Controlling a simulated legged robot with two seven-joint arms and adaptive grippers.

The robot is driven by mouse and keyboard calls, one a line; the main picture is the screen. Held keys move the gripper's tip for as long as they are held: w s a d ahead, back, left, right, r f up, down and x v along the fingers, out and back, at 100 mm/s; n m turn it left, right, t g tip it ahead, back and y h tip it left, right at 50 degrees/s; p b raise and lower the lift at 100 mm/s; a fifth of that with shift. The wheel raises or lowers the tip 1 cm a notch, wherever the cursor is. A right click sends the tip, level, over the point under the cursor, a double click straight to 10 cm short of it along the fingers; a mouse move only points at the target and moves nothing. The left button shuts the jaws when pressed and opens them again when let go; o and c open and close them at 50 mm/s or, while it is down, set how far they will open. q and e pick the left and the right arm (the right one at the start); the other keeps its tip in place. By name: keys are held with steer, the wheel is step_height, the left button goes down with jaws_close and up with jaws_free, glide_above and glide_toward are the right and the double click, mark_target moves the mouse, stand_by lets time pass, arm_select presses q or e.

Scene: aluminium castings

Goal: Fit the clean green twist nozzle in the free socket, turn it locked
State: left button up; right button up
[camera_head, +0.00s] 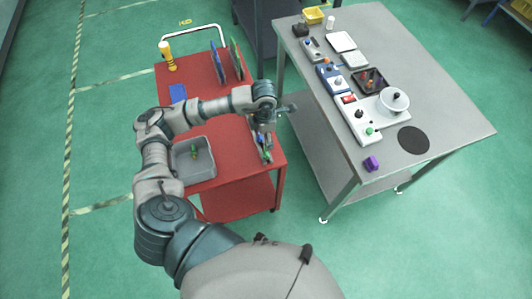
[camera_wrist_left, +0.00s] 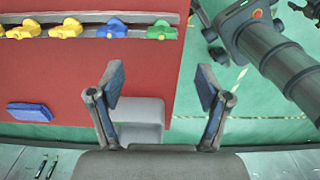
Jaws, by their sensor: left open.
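A green twist nozzle (camera_wrist_left: 161,31) sits at the right end of a rail rack (camera_wrist_left: 150,17) in the left wrist view. The head view shows this nozzle (camera_head: 268,157) near the close end of the red cart. Another green nozzle (camera_head: 194,152) lies in a grey bin (camera_head: 207,172); whether either is clean I cannot tell. My left gripper (camera_head: 272,122) hangs over the cart near the rack. In the wrist view its fingers (camera_wrist_left: 160,83) are spread with nothing held, and the rack is beyond them. I cannot make out the free socket. My right gripper is out of view.
A blue nozzle (camera_wrist_left: 112,29) and yellow ones (camera_wrist_left: 65,29) share the rack. The grey bench (camera_head: 440,95) holds several devices, a white pot (camera_head: 395,101) and a purple part (camera_head: 371,163).

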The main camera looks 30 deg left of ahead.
arm_select(q)
glide_above(264, 150)
step_height(264, 150, down, 5)
steer(key=shift+f, duration=0.2)
steer(key=shift+d+f, duration=0.4)
steer(key=shift+d, duration=0.1)
steer(key=f, duration=0.4)
steer(key=shift+d+f+p, duration=0.2)
steer(key=shift+f+p, duration=0.05)
steer(key=shift+p, duration=0.15)
steer(key=shift+a+f, duration=0.2)
steer(key=shift+a, duration=0.05)
steer(key=shift+a+f, duration=0.15)
steer(key=shift+a, duration=0.3)
steer(key=shift+c, duration=1.4)
steer(key=c, duration=0.4)
steer(key=shift+d, duration=0.3)
steer(key=c, duration=0.4)
steer(key=shift+d+r, duration=0.2)
steer(key=shift+d, duration=0.05)
steer(key=shift+c, duration=0.6)
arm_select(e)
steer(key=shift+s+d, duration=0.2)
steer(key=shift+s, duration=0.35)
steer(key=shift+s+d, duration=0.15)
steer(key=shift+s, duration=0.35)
